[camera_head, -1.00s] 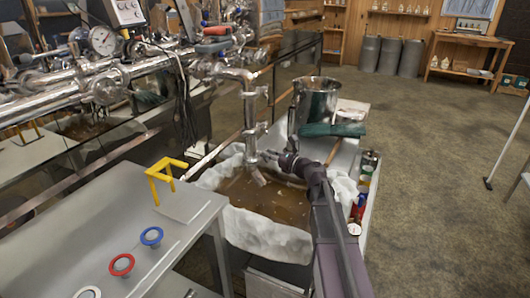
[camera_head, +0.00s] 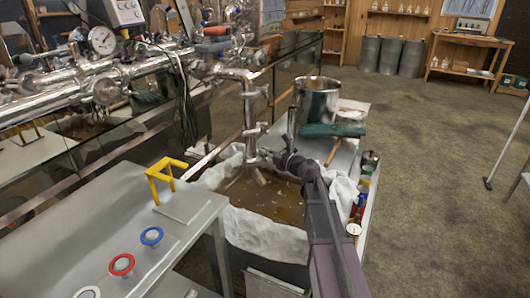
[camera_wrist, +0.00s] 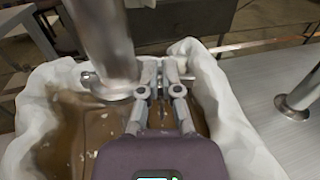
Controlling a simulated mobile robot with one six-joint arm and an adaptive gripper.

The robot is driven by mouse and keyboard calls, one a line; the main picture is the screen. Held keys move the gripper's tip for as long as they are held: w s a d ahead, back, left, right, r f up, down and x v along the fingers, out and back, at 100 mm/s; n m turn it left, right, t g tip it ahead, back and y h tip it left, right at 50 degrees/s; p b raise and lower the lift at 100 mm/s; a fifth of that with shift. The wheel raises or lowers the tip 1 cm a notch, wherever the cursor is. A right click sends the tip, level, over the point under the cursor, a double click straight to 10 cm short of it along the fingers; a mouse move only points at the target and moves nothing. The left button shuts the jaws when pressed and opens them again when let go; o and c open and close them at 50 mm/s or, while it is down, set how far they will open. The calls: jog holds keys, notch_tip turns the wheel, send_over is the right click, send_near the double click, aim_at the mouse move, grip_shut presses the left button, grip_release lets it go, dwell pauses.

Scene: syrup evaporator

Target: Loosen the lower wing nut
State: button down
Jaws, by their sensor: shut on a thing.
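A shiny steel pipe (camera_head: 250,110) hangs down over the cloth-lined tub, with clamps along it. Its lower end also shows in the wrist view (camera_wrist: 102,40), with a clamp ring (camera_wrist: 112,90) around it. My gripper (camera_wrist: 160,68) is just right of this ring in the wrist view, its fingers shut on the lower wing nut. The nut is mostly hidden between the fingertips. In the head view my gripper (camera_head: 272,156) reaches the pipe's lower clamp from the right; the nut is too small to make out there.
The tub's white cloth (camera_head: 265,237) surrounds brown liquid (camera_head: 265,198) below my gripper. A steel pot (camera_head: 317,100) and green cloth (camera_head: 333,130) are on the bench behind, with cans (camera_head: 369,162) at its right edge.

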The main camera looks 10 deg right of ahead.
jog(key=shift+s+a+n, duration=0.1)
jog(key=shift+a+n, duration=0.05)
jog(key=shift+n, duration=0.65)
jog(key=c, duration=1.1)
grip_release()
jog(key=shift+s, duration=0.1)
jog(key=v, duration=1.2)
